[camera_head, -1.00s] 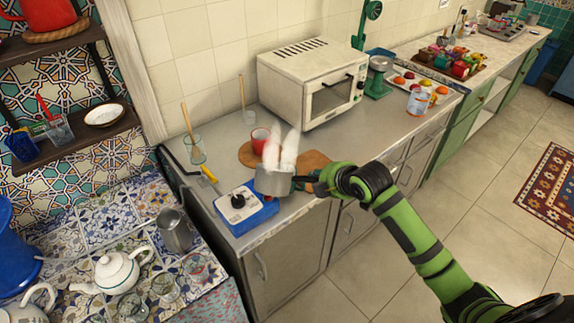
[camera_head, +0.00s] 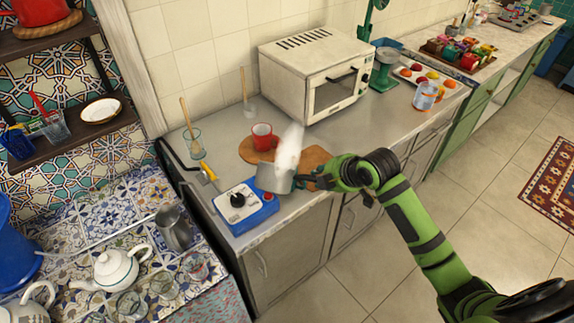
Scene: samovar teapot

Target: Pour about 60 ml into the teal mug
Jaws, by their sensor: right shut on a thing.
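My right gripper (camera_head: 304,180) is shut on the handle of a small grey metal pot (camera_head: 275,181). I cannot pick out a teal mug. A red mug (camera_head: 262,138) stands on the board, and a pale greenish glass (camera_head: 193,146) with a wooden stick stands behind the hot plate. My left gripper is not in view.
A white oven (camera_head: 300,70) stands behind the board. On the lower tiled surface are a metal jug (camera_head: 174,232), a white teapot (camera_head: 115,268) and several glasses. A thin pale line crosses there.

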